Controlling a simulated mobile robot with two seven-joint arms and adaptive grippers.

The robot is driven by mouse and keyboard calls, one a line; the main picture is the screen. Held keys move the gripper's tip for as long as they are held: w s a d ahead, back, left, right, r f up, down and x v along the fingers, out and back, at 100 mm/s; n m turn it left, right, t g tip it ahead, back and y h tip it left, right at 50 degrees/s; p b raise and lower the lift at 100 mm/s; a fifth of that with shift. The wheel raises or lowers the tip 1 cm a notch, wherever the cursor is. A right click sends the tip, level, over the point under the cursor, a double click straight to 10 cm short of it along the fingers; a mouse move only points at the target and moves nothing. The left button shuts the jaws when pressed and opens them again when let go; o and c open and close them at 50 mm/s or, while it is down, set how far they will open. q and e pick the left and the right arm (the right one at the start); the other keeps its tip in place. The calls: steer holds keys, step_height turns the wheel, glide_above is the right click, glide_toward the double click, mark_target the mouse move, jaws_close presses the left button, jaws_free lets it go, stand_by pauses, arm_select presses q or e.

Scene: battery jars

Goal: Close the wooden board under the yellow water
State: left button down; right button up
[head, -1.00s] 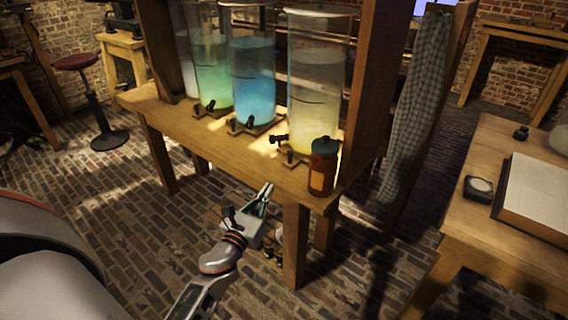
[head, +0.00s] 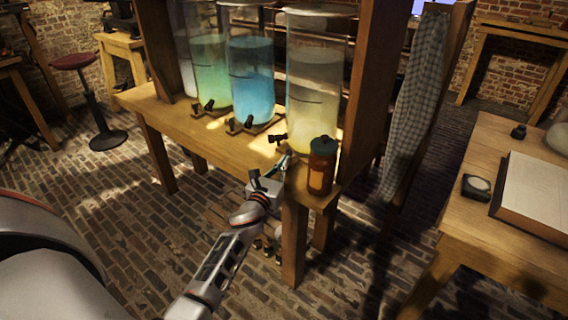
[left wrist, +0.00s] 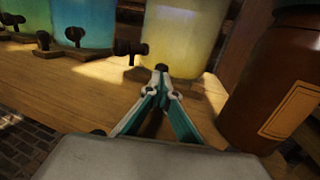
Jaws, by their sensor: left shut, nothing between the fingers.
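The tall glass jar of yellow water (head: 314,100) stands on the wooden table at its right end. Its dark tap (head: 280,138) points left; the tap also shows in the left wrist view (left wrist: 131,48). The wooden board under it (left wrist: 141,74) is partly hidden by my gripper, and I cannot tell how far it sticks out. My left gripper (head: 287,160) is shut and empty, its tips at the front of this jar's base and below the tap. In the left wrist view the closed tips (left wrist: 161,70) overlap the board; contact is unclear.
A brown bottle (head: 321,166) stands close to the right of my gripper, at the table corner. Blue (head: 252,80) and green (head: 211,75) jars stand to the left. A wooden post (head: 372,70) rises on the right.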

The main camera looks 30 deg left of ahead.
arm_select(q)
steer(key=shift+w, duration=0.1)
arm_select(e)
steer(key=shift+s, duration=0.1)
arm_select(q)
steer(key=shift+w+f, duration=0.1)
steer(key=shift+w, duration=0.15)
steer(key=shift+w+d+f+b, duration=0.1)
steer(key=shift+w+d+b, duration=0.05)
steer(key=shift+w+b, duration=0.65)
steer(key=shift+w, duration=0.25)
steer(key=shift+r, duration=0.3)
arm_select(e)
steer(key=shift+w+a+r, duration=0.2)
steer(key=shift+a+r, duration=0.05)
steer(key=shift+a, duration=0.05)
steer(key=shift+d+f, duration=0.1)
steer(key=shift+f, duration=0.05)
